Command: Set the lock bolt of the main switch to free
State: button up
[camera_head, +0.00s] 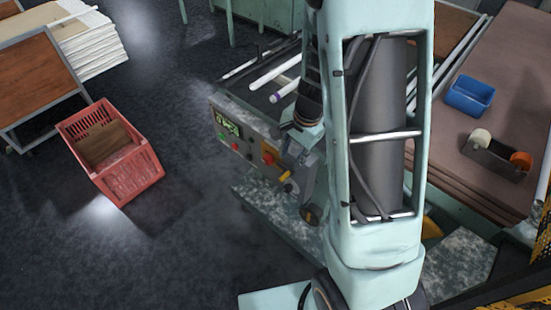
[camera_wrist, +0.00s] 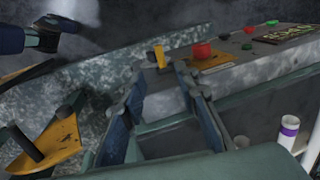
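The main switch is a red knob on a yellow plate (camera_head: 269,156) on the grey control panel. It also shows in the wrist view (camera_wrist: 203,51). The lock bolt appears to be the yellow handle (camera_wrist: 160,57) beside it, near the panel's end; in the head view it is a small yellow piece (camera_head: 285,177). In the wrist view the handle stands roughly upright, with a dark base. My gripper (camera_wrist: 160,74) is open, its fingertips on either side of the handle's line. I cannot tell whether they touch it. The bolt's lower end is hidden.
The panel also carries a green display (camera_head: 228,124), a red button (camera_wrist: 249,30) and a green button (camera_wrist: 272,22). A red crate (camera_head: 130,175) stands on the floor at left, with open floor between.

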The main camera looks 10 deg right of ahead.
aim_at(284, 176)
jog(key=f, duration=0.3)
jog(key=w+a+f+b, duration=0.1)
jog(key=f, duration=0.6)
jog(key=shift+w+a+f+b, duration=0.15)
jog(key=shift+w+f+b, duration=0.2)
jog(key=shift+f+b, duration=0.05)
jog(key=shift+c, duration=0.6)
grip_shut()
